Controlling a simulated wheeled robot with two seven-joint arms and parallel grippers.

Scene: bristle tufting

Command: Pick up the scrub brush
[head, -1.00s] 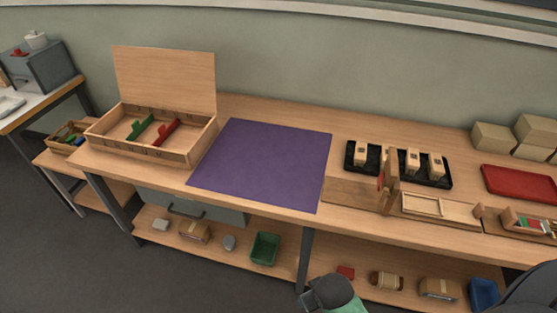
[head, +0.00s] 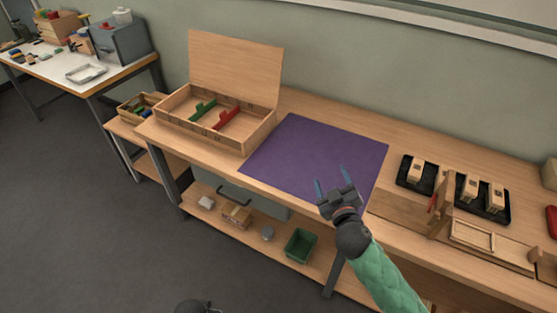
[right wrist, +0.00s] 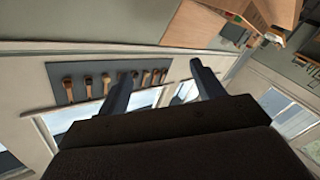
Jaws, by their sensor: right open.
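I cannot pick out the scrub brush with certainty. A small tan block-like item (head: 236,215) lies on the lower shelf, too small to tell whether it is a brush. My right gripper (head: 334,182) is open and empty, in front of the bench by the purple mat (head: 305,150). In the right wrist view its two fingers (right wrist: 160,82) stand apart with nothing between them.
An open wooden box (head: 262,140) with red and green dividers stands left of the mat. A black tray (head: 433,186) with wooden blocks stands right. A green bin (head: 300,245) is on the lower shelf. Wooden-handled tools (right wrist: 106,84) hang on a wall panel.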

